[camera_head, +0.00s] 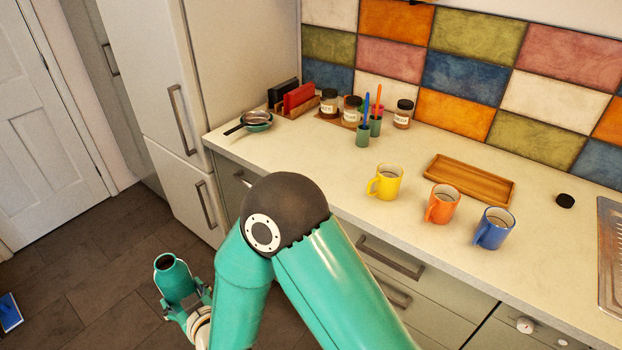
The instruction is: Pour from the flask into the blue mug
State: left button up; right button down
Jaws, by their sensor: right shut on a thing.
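The blue mug (493,230) stands upright on the counter at the right, its handle toward the left. The teal flask (174,279) is at the lower left, over the floor and away from the counter. Its dark open mouth faces up and it looks slightly tilted. My right gripper (190,301) is shut on the flask's lower part. It is far to the left of the blue mug. My left gripper is not in view.
An orange mug (441,205) and a yellow mug (385,183) stand left of the blue mug. A wooden tray (470,166) lies behind them, with a black round lid-like piece (565,201) to the right. A metal sink (611,255) is at the right edge. Jars (403,114) stand at the back.

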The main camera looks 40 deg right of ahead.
aim_at(489, 232)
jog(key=u, duration=0.6)
jog(key=i, duration=0.2)
jog(key=z, duration=2.45)
